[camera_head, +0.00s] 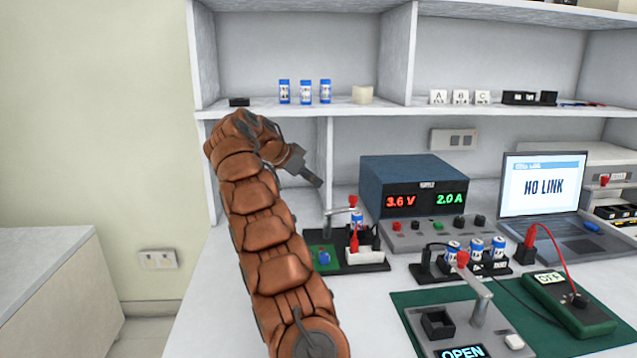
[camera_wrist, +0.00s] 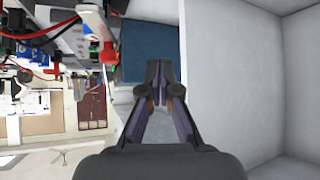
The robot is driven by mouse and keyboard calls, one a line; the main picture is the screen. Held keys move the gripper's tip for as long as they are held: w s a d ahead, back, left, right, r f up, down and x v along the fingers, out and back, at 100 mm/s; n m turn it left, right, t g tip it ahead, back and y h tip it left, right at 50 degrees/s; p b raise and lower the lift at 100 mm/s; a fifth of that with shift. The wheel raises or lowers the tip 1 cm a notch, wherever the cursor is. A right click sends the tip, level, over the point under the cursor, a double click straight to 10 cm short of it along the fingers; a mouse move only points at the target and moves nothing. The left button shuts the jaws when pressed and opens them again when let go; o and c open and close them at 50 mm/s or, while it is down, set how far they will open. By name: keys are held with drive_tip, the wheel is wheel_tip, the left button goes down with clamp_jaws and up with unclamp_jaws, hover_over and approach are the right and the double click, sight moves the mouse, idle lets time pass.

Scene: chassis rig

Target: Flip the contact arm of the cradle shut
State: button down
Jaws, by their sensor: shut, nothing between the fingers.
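A black board (camera_head: 372,266) behind my arm carries a white cradle (camera_head: 366,256) with a blue cell (camera_head: 357,220) and a red clip. A grey metal arm (camera_head: 338,212) with a red knob (camera_head: 353,201) stands raised there. A second metal arm (camera_head: 480,285) with a red knob is raised on a grey fixture (camera_head: 495,342) whose display reads OPEN. I take the board at left as the task's cradle, but labels are unreadable. My gripper (camera_head: 313,180) is shut and empty, above and left of that knob, apart from it. The wrist view shows the shut fingers (camera_wrist: 162,85) and a red knob (camera_wrist: 107,53) to their left.
A blue power supply (camera_head: 414,178) reading 3.6 V and 2.0 A stands right of my gripper. A shelf (camera_head: 340,109) is overhead, with an upright panel behind my gripper. A row of cells (camera_head: 475,250), a meter (camera_head: 570,303) and a laptop (camera_head: 543,190) crowd the right side.

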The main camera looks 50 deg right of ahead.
drive_tip(key=w+a+r+p, duration=0.1)
drive_tip(key=w+r+p, duration=0.3)
drive_tip(key=p, duration=0.4)
drive_tip(key=shift+w, duration=0.2)
drive_tip(key=shift+r, duration=0.1)
idle(0.7)
